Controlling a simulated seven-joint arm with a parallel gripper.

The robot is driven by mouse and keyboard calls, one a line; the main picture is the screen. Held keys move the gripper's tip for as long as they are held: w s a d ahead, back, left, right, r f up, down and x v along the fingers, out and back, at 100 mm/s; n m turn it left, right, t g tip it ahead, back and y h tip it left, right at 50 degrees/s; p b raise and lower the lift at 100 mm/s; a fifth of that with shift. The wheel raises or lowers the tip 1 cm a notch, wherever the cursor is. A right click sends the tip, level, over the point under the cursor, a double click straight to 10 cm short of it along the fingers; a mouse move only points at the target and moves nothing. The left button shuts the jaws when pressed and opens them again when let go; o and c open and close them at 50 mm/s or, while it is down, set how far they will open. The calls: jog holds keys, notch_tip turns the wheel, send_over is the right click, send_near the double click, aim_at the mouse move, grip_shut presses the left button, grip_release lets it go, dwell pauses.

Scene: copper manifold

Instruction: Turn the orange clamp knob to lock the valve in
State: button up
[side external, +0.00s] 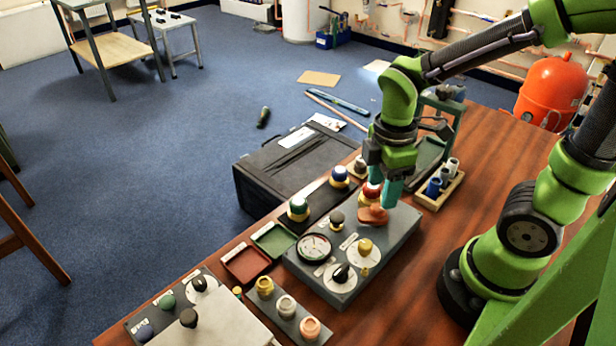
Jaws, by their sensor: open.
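The orange clamp knob (372,215) sits on the far right part of a grey panel box (325,281) on the wooden table. My gripper (384,196) points down right over it, with its teal fingers apart. The right fingertip is close to the knob's right side; I cannot tell whether it touches. A red-topped knob with a pale and yellow base (371,192) shows just behind the orange knob, partly covered by my fingers. From this view I cannot tell which part is the valve or how it is seated.
The panel also carries a round gauge (313,247), a yellow knob (365,246) and a black knob (341,273). A wooden holder with blue and white cylinders (439,187) stands to the right. Red (246,264) and green (273,239) trays lie left.

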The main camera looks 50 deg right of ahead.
aim_at(374, 213)
jog(key=shift+f, duration=2.35)
jog(key=c, duration=1.1)
jog(key=shift+o, duration=0.2)
